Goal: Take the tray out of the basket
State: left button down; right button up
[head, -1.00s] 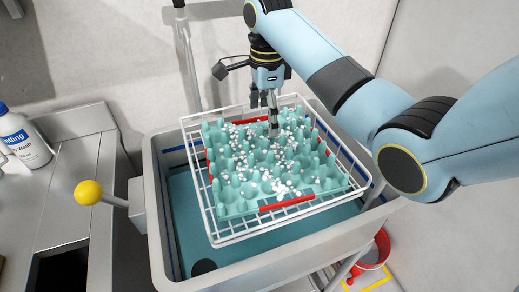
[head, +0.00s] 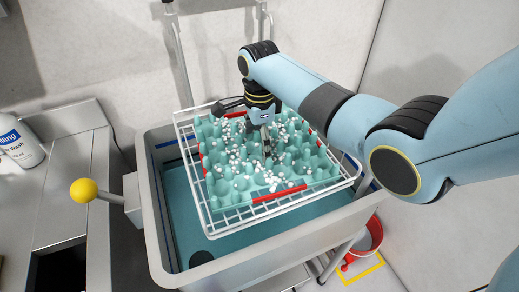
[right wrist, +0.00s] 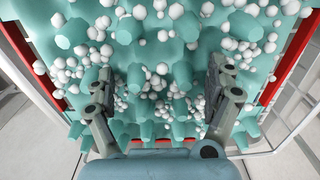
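The teal egg tray (head: 226,199), with peg-like bumps, red edge strips and small white balls scattered over it, lies in a white wire basket (head: 345,181). The tray also fills much of the right wrist view (right wrist: 180,58). My right gripper (head: 267,150) is over the tray's middle, pointing down. In the right wrist view, the fingers of my right gripper (right wrist: 161,82) are spread wide with only tray and balls showing between them. Whether the fingertips touch the tray I cannot tell. My left gripper is not in view.
The basket rests over a grey bin (head: 250,246) with a teal bottom. A yellow knob (head: 84,191) juts out at the left. A white bottle (head: 20,142) stands on the metal counter (head: 67,170). A red bucket (head: 367,241) is on the floor at right.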

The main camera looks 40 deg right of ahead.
jog(key=c, duration=1.5)
jog(key=shift+r, duration=0.1)
